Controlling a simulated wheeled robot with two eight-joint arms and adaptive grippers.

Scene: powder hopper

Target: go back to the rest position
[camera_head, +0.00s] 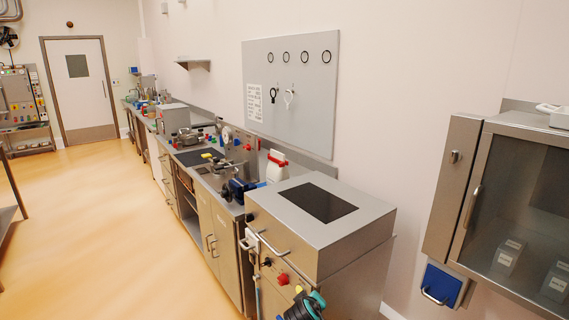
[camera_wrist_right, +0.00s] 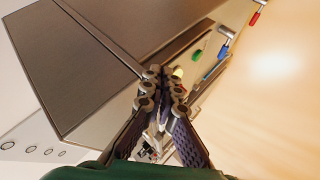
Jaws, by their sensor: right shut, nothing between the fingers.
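My right gripper (camera_wrist_right: 163,95) shows in the right wrist view, with its two jointed fingers drawn together and nothing between them. A large grey metal surface (camera_wrist_right: 90,60) fills the upper left behind the fingers. I cannot tell how far the fingers are from it. In the head view, a black and teal part (camera_head: 305,305) shows at the bottom edge, cut off by the frame; I cannot tell whether it is part of my arm. My left gripper is not in view.
A steel cabinet with a dark window (camera_head: 318,201) stands close in front, beside a long bench with a sink. A glass-fronted wall cabinet (camera_head: 520,200) is at the right. A grey board with rings (camera_head: 290,90) hangs on the wall. Open floor (camera_head: 110,220) lies to the left.

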